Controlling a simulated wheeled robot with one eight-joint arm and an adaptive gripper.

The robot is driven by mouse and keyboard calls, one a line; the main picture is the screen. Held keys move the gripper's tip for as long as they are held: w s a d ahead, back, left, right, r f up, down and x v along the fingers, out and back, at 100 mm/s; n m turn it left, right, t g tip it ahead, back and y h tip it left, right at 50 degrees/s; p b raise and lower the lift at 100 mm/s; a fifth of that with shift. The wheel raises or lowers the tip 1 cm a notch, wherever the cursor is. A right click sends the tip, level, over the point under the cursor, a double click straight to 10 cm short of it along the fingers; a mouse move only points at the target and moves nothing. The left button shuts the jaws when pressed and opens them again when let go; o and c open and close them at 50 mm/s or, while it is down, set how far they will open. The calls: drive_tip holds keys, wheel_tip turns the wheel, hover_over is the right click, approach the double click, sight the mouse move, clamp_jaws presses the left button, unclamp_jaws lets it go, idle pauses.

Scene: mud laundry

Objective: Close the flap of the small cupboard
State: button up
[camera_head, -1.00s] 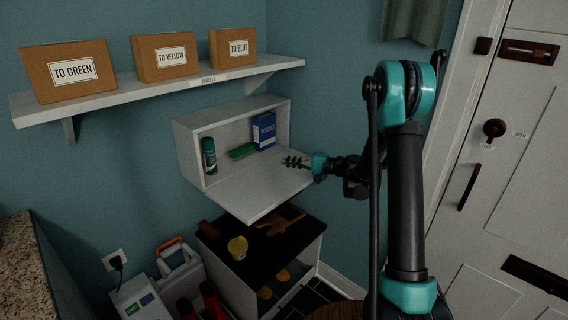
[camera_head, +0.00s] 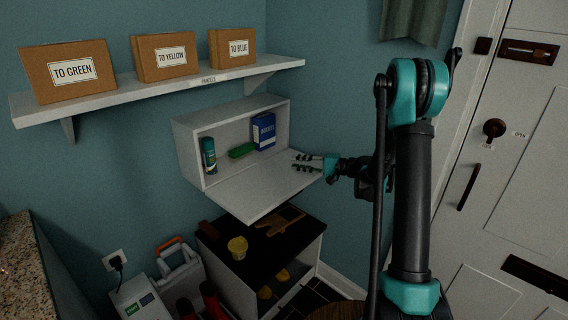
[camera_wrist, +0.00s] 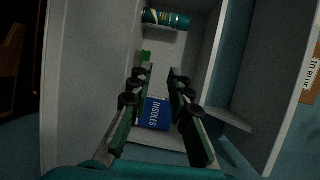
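The small cupboard (camera_head: 186,150) is a white box on the teal wall, below the shelf. Its flap (camera_head: 255,192) hangs down open, sticking out nearly level toward the room. Inside stand a green spray can (camera_head: 209,155), a green item (camera_head: 242,150) and a blue box (camera_head: 263,131) marked INSOLES. My gripper (camera_head: 304,162) is at the flap's right end, over or beside its edge; contact cannot be told. In the wrist view my gripper (camera_wrist: 157,78) is open and empty, facing the cupboard's inside. The flap (camera_wrist: 85,90) fills the left of that view.
A shelf (camera_head: 190,84) with three cardboard boxes is above the cupboard. A dark-topped unit (camera_head: 228,262) with a yellow pot and wooden pieces stands below. A white door (camera_head: 510,190) is at right.

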drive_tip(key=f+v, duration=0.1)
drive_tip(key=v, duration=0.6)
drive_tip(key=shift+d+r, duration=0.3)
drive_tip(key=shift+r, duration=0.2)
drive_tip(key=shift+s, duration=0.1)
drive_tip(key=shift+c, duration=0.6)
